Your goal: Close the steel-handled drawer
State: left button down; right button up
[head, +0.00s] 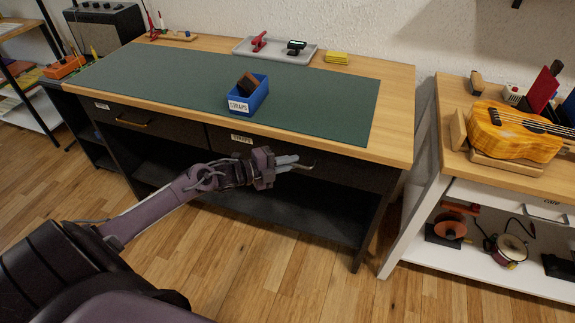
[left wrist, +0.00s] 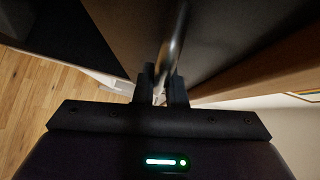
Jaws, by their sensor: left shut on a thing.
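The dark workbench has a right drawer (head: 345,172) with a "STRAPS" label at its upper left. Its steel bar handle (head: 305,166) is mostly covered by my left gripper (head: 288,163) in the head view. In the left wrist view, the bright steel handle (left wrist: 178,45) runs up between the fingers of my left gripper (left wrist: 167,90), which is shut on it. The dark drawer front (left wrist: 225,35) lies beside the handle. I cannot tell how far the drawer stands out. My right gripper is not in view.
A left drawer (head: 110,113) with a brass-coloured handle (head: 133,123) is beside it. A green mat (head: 320,110) and a blue straps box (head: 250,98) lie on the wooden top. A white-framed cabinet (head: 425,205) with a ukulele (head: 505,130) on top stands to the right. Wooden floor is clear in front.

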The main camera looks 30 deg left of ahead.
pick_arm(q)
jog(key=shift+w+a+r, duration=0.1)
jog(key=shift+a, duration=0.05)
jog(key=c, duration=1.8)
grip_release()
jog(key=shift+w, duration=0.1)
jog(key=shift+o, duration=0.2)
jog(key=shift+s+a, duration=0.15)
jog(key=shift+s, duration=0.15)
jog(key=p+v, duration=0.1)
jog(key=v, duration=0.6)
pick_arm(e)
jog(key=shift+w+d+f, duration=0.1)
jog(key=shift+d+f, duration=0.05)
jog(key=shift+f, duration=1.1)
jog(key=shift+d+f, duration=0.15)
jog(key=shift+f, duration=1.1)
pick_arm(q)
jog(key=shift+s, duration=0.1)
